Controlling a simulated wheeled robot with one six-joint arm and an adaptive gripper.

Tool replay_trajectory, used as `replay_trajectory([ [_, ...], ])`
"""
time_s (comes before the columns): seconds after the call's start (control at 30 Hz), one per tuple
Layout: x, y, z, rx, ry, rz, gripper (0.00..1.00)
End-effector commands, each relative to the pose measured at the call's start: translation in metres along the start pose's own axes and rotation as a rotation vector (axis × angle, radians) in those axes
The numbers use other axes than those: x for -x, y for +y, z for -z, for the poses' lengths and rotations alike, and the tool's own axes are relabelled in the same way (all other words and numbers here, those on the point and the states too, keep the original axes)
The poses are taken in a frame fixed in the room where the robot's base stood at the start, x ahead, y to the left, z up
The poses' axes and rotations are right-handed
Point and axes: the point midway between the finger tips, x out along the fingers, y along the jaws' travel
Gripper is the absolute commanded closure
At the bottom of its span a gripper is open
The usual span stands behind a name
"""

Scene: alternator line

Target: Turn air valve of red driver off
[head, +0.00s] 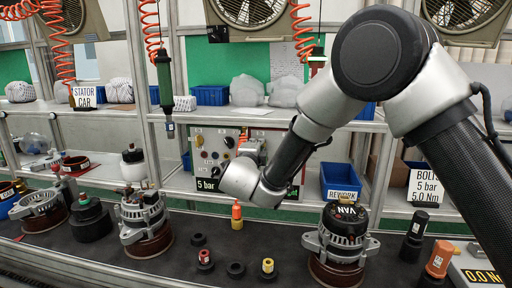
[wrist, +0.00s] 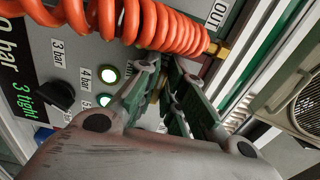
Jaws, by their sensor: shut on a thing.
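In the wrist view my gripper (wrist: 165,76) is at a grey control panel (wrist: 88,35), its green-padded fingers closed on a small part below the brass hose fitting (wrist: 222,49). That part, seemingly the air valve, is mostly hidden between the fingers, so its handle angle cannot be told. An orange coiled hose (wrist: 130,20) runs across the panel to the fitting, near an OUT label (wrist: 216,14). In the head view the panel (head: 213,143) stands at the back, partly covered by my arm, and my fingers cannot be made out. I cannot identify the red driver clearly.
A black knob (wrist: 57,94) and green-lit buttons (wrist: 108,74) lie left of my fingers. In the head view a green driver (head: 163,78) hangs from a coiled hose. Alternators (head: 345,232) and small parts stand on the dark bench. A blue REWORK bin (head: 342,181) is right of my wrist.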

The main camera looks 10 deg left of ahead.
Motion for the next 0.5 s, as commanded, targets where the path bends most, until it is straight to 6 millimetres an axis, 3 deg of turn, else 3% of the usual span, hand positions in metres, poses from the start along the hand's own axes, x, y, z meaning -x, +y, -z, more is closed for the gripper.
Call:
replay_trajectory([
  [0.03, 0.0006, 0.0010, -0.0008, 0.003, -0.002, -0.002, 1.00],
  [0.07, 0.0006, 0.0010, -0.0008, 0.003, -0.003, -0.002, 0.85],
  [0.17, 0.0005, 0.0009, -0.0006, 0.002, -0.002, -0.001, 0.69],
  [0.5, 0.0029, 0.0002, -0.0005, 0.000, -0.001, -0.001, 0.69],
])
